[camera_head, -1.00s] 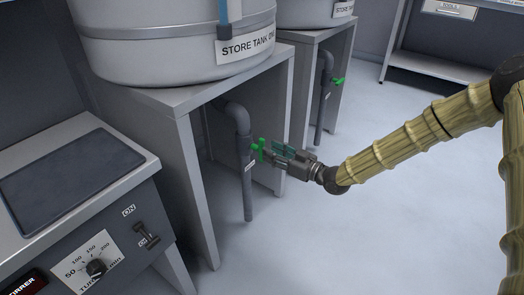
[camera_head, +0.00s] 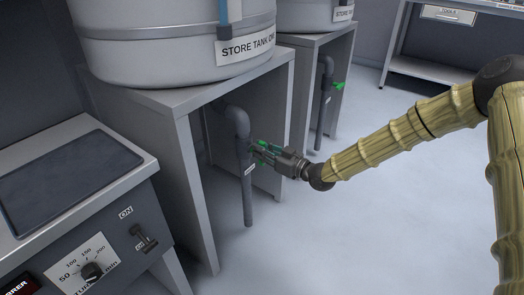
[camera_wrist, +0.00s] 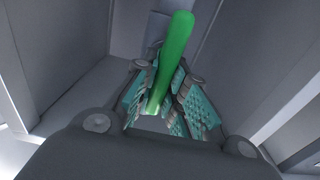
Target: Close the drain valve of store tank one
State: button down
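Store tank one (camera_head: 170,45) stands on a grey stand, with a dark drain pipe (camera_head: 243,150) bending down below it. Its green valve handle (camera_head: 262,144) is on the pipe's right side, mostly hidden by my gripper (camera_head: 266,153) in the head view. In the wrist view the long green handle (camera_wrist: 173,55) runs between the teal-padded fingers of my gripper (camera_wrist: 167,85). The fingers stand apart with the handle between them, nearer the left pad. I cannot tell whether either pad touches it.
A second store tank (camera_head: 305,12) stands behind, with its own pipe and green valve handle (camera_head: 338,86). A control panel (camera_head: 110,240) with a dial and a switch is at the lower left. The stand's side panels (camera_head: 185,190) flank the pipe. Floor to the right is clear.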

jog(key=shift+r+m+p, duration=0.1)
jog(key=shift+m+p, duration=0.2)
jog(key=shift+p, duration=0.15)
jog(key=shift+w+d+m+p, duration=0.1)
jog(key=shift+m+p, duration=0.5)
jog(key=shift+p, duration=0.05)
jog(key=m+p, duration=0.2)
jog(key=m, duration=0.3)
jog(key=f+m+p, duration=0.1)
jog(key=m+p, duration=0.2)
jog(key=m, duration=0.2)
jog(key=w+m+p, duration=0.1)
jog(key=m+p, duration=0.2)
jog(key=m, duration=0.2)
jog(key=shift+d+f, duration=0.3)
jog(key=shift+d, duration=0.1)
jog(key=shift+m, duration=0.4)
jog(key=c, duration=1.4)
grip_release()
jog(key=shift+c, duration=0.2)
